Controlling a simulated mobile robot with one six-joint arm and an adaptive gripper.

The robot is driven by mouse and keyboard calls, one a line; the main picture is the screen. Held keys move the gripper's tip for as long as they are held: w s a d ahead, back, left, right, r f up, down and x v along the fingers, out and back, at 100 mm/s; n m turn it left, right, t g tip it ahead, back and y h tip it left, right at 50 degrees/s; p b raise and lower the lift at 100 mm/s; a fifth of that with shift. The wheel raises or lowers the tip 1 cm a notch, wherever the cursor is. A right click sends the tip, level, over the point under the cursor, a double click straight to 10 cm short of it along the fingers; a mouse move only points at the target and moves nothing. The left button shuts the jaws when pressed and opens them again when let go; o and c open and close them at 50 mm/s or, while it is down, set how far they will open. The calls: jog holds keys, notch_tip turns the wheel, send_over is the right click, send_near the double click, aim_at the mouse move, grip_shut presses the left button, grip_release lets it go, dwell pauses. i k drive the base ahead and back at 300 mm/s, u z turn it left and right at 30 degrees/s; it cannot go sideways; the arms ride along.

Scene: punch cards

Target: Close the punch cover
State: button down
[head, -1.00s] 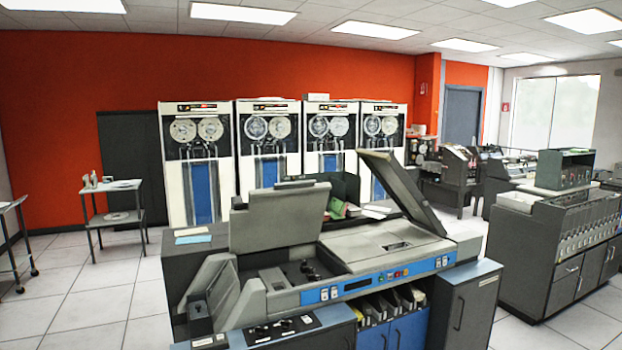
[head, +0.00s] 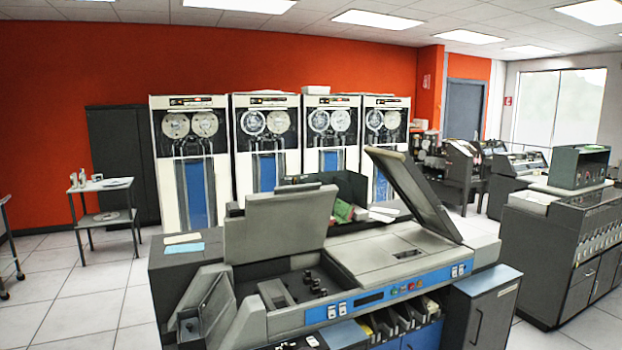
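The card machine (head: 345,290) stands in front of me, grey with a blue control strip (head: 390,292). Two lids on it are raised. A light grey lid (head: 280,224) stands nearly upright over the open left bay (head: 300,285), where dark mechanism parts show. A larger dark-faced lid (head: 412,190) is tilted up at the right, above a flat grey top (head: 395,250). I cannot tell from the picture which one is the punch cover. My gripper is not in view.
A grey cabinet (head: 480,305) adjoins the machine's right end. Another dark machine (head: 560,250) stands further right, with floor between. Tape drives (head: 270,150) line the red wall behind. A small table (head: 103,190) and open tiled floor (head: 80,290) are at left.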

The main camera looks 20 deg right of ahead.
aim_at(293, 219)
jog(key=z, duration=0.05)
jog(key=i, duration=1)
jog(key=z, duration=0.3)
